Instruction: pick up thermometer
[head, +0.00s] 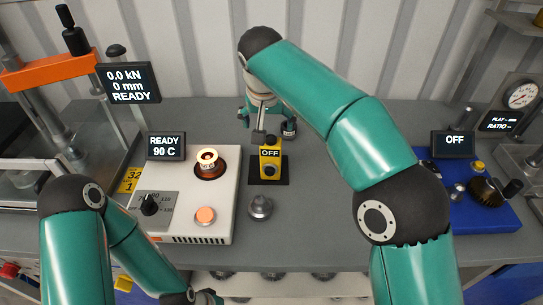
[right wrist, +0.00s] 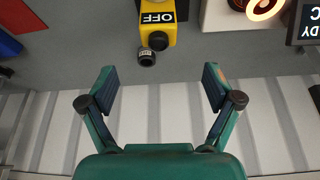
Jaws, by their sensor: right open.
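The yellow handheld device with an OFF display, which I take to be the thermometer (head: 270,164), stands upright on a black base (head: 284,177) at the middle of the bench. It shows upside down in the right wrist view (right wrist: 157,29), with a small dark cylinder (right wrist: 147,57) by it. My right gripper (head: 268,126) is just behind the device in the head view. In the right wrist view its fingers (right wrist: 160,82) are wide apart with nothing between them, and the device is beyond the fingertips. My left gripper (head: 205,298) is low at the bottom edge, partly cut off; its jaws are unclear.
A white heater unit (head: 222,224) with a glowing ring (head: 208,160) and a READY 90 C display (head: 165,147) stands left of the device. A metal knob (head: 260,207) is in front. A blue unit (head: 495,213) is at right, an orange press (head: 60,68) at left.

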